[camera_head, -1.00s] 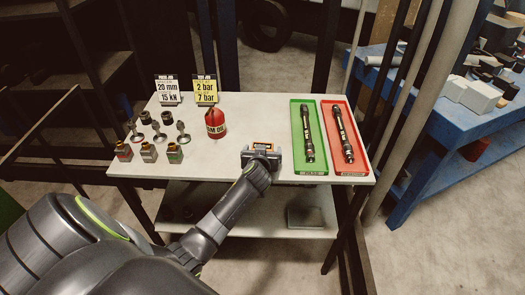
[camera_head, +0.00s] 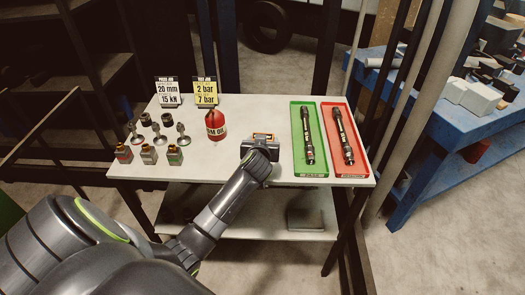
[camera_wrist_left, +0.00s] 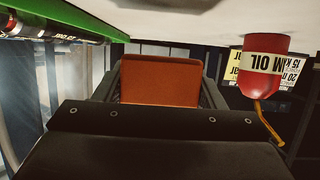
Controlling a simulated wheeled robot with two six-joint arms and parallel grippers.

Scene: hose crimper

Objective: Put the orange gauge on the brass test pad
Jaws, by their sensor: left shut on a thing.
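My left gripper (camera_head: 261,143) is over the middle of the white table top, right of the oil bottle, and is shut on the orange gauge (camera_head: 263,136). In the left wrist view the gauge (camera_wrist_left: 160,80) shows as a flat orange block between the dark fingers. The gripper hides part of the gauge and the table below it, so I cannot tell whether the gauge touches the top. I cannot make out a brass test pad in either view. My right gripper is not in view.
A red oil bottle (camera_head: 215,124) stands left of the gripper, with several fittings (camera_head: 148,154) further left. Two sign cards (camera_head: 206,91) stand at the back. A green tray (camera_head: 310,168) and a red tray (camera_head: 351,168) hold hoses at the right.

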